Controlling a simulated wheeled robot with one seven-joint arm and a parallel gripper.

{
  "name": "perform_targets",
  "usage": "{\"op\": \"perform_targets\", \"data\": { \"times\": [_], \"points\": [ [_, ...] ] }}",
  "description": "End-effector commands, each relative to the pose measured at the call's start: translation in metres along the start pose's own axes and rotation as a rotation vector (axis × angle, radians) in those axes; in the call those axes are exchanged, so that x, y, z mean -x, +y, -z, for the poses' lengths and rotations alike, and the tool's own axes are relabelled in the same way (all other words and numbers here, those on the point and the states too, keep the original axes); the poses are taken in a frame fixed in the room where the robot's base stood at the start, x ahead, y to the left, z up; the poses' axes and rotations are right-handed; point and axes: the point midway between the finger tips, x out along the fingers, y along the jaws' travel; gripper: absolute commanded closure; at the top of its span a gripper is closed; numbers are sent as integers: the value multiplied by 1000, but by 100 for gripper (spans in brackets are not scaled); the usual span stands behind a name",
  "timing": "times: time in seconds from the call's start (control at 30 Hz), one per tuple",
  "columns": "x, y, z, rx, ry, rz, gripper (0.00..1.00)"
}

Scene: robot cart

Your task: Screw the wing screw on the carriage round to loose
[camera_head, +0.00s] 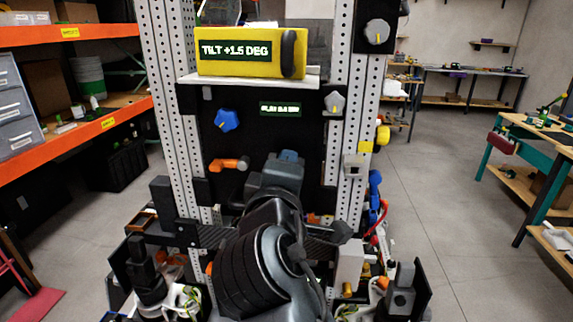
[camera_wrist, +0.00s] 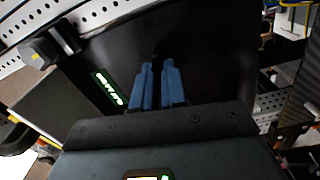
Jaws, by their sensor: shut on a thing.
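My gripper (camera_head: 290,156) is in front of the black carriage panel (camera_head: 255,140), below a small lit green label (camera_head: 280,109). In the wrist view its two blue fingers (camera_wrist: 159,68) stand nearly parallel with a narrow gap. Their tips reach the dark panel (camera_wrist: 215,60) and are shut on a small dark piece between them, taken as the wing screw. Most of that piece is hidden by the fingers, so its wings and turn angle cannot be made out. The green label also shows left of the fingers in the wrist view (camera_wrist: 108,89).
On the panel are a blue star knob (camera_head: 227,120), an orange handle (camera_head: 230,164) and a grey knob (camera_head: 334,102). A yellow level display (camera_head: 250,52) reading "TILT +1.5 DEG" sits on a shelf above. Perforated posts (camera_head: 172,100) flank the panel.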

Motion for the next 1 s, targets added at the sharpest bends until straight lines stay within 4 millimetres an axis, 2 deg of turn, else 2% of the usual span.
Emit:
{"op": "perform_targets", "data": {
  "times": [0.33,0.9,0.93,1.0],
  "points": [
    [0,-3,0,154,0,5,100],
    [0,-3,0,186,0,5,100],
    [0,-3,0,186,0,5,87],
    [0,-3,0,186,0,5,81]
  ]
}}
